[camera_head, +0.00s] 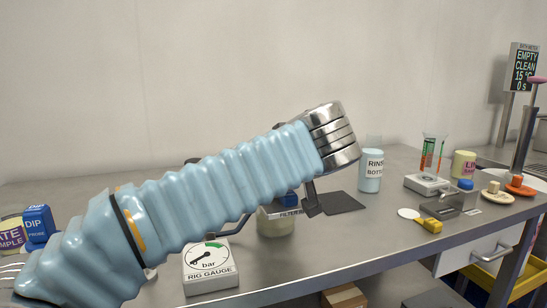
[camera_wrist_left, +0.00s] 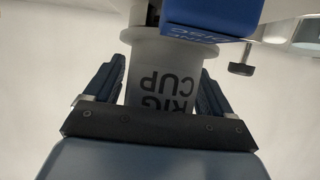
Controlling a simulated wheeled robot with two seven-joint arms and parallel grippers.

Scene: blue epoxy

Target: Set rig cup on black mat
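The pale rig cup (camera_wrist_left: 161,85) shows in the left wrist view, its black lettering upside down. My left gripper (camera_wrist_left: 162,72) has one dark finger on each side of the cup, close against its walls, and appears shut on it. The cup's wide rim lies near a blue labelled block (camera_wrist_left: 200,18). In the head view my left arm crosses the middle; I cannot make out the gripper or the cup there. The black mat (camera_head: 346,203) lies flat on the bench, right of a dark upright piece, its left part covered. My right gripper is not in view.
The rig gauge (camera_head: 210,268) stands near the front edge. A cream jar (camera_head: 276,222) is partly behind my arm. The rinse bottle (camera_head: 370,172) stands just right of the mat. A yellow tool (camera_head: 430,225) and a white disc (camera_head: 408,214) lie further right. Bench before the mat is clear.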

